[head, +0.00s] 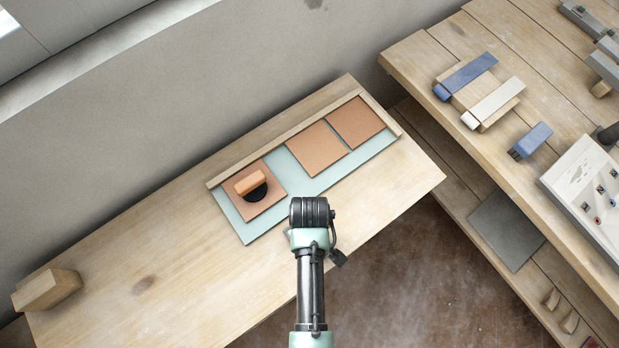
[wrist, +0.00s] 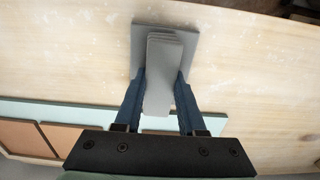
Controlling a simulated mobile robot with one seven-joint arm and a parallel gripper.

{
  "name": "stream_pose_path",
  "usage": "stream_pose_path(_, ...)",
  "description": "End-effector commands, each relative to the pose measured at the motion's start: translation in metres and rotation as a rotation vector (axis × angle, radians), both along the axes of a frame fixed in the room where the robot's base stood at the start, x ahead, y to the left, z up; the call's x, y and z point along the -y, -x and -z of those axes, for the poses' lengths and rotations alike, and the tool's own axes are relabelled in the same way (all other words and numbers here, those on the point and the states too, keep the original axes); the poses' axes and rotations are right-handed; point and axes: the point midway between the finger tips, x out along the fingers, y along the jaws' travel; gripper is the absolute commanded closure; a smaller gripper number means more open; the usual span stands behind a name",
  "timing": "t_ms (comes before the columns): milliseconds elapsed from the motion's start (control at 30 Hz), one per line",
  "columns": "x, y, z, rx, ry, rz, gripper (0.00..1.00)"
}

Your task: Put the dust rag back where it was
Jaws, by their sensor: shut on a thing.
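My gripper (wrist: 160,76) has two blue fingers and is shut on a grey layered piece, which I take to be the dust rag (wrist: 163,60). The rag has a raised folded strip between the fingers and a flat square part (wrist: 190,40) beyond it. It is over the pale wooden bench; whether it touches the wood I cannot tell. In the head view my arm hides the gripper and the rag. A flat dark grey square (head: 506,230) lies on the lower shelf at the right, and nothing is on it.
A wooden block (head: 46,290) stands far left. The higher right bench (head: 470,35) holds blue and cream tools and a pale panel (head: 585,180), overhanging the shelf.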

Motion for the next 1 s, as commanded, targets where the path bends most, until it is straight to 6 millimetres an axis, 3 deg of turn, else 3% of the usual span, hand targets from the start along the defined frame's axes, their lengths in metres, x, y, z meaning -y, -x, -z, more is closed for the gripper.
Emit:
stream_pose_path(333, 0.0, -0.001, 0.004, 0.001, 0.0, 0.0, 1.0)
stream_pose_path(367, 0.0, -0.001, 0.003, 0.001, 0.0, 0.0, 0.57)
stream_pose_path(500, 0.0, -0.001, 0.003, 0.001, 0.0, 0.0, 0.32)
stream_pose_path(800, 0.0, -0.001, 0.001, 0.001, 0.0, 0.0, 0.31)
stream_pose_path(1000, 0.0, -0.001, -0.017, 0.004, -0.001, 0.0, 0.31)
